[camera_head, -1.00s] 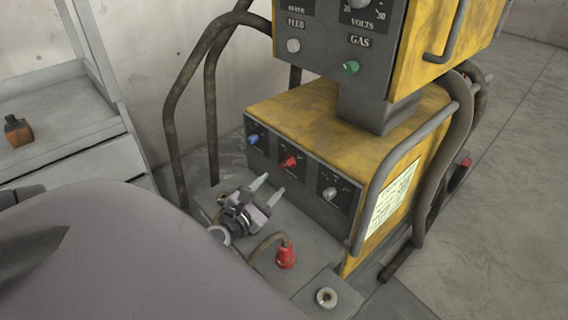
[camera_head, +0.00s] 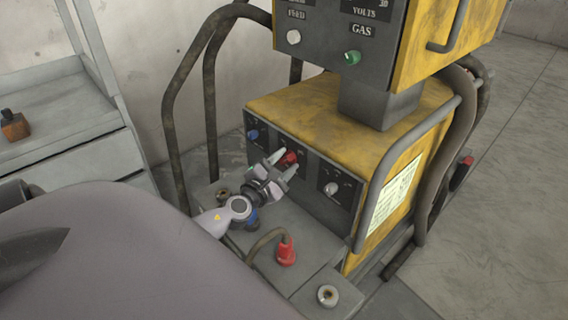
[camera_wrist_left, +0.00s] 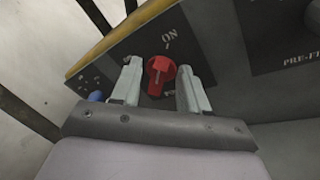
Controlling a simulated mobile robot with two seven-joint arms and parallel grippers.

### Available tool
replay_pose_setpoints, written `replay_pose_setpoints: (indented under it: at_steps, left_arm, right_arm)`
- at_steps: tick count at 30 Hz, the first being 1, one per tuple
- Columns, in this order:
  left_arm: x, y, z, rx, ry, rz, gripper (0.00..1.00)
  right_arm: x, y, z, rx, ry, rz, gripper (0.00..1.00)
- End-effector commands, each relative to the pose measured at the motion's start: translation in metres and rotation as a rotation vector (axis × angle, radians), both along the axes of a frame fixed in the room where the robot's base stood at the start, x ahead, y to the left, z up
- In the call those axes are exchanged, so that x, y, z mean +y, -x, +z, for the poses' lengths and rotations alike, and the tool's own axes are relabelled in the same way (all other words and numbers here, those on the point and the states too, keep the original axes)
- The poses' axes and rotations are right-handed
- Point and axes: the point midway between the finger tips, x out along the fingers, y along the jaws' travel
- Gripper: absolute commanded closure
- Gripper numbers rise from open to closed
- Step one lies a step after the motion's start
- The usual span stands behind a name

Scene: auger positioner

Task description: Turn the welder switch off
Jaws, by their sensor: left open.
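The yellow welder (camera_head: 335,120) stands on a grey cart, with a dark lower panel holding a blue, a red and a grey knob. My left gripper (camera_head: 281,163) is open in front of the red switch. In the wrist view its two fingers stand on either side of the switch, with gaps between; I cannot tell whether they touch it. My right gripper is not in view.
The blue knob (camera_head: 253,134) is left of the red switch and the grey knob (camera_head: 331,188) right of it. A red cable plug (camera_head: 286,251) stands on the cart below. Bent dark pipes (camera_head: 210,100) rise at the left, near a grey shelf (camera_head: 70,110).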

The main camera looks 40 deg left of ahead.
Motion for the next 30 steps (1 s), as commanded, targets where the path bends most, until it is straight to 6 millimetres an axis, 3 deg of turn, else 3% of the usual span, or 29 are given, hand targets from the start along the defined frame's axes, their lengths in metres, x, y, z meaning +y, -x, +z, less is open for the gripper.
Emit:
replay_pose_setpoints:
  at_steps: [8,12,13,23,30]
  left_arm:
    - [0.0001,-0.0012,-0.0004,0.0,0.001,-0.001,0.56]
    - [0.0001,-0.0011,-0.0003,0.0,0.001,-0.001,0.98]
    - [0.0,-0.001,-0.0003,0.0,0.001,-0.001,1.0]
    - [0.0003,-0.001,0.0015,0.003,0.027,0.0,1.0]
    - [0.0013,-0.0011,0.0057,0.014,0.147,-0.002,1.0]
  right_arm:
    - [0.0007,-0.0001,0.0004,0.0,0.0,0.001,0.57]
    - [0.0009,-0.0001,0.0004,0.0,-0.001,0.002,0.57]
    - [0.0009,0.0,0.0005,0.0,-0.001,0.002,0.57]
    - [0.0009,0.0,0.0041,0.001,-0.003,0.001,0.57]
    - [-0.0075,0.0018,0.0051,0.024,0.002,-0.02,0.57]
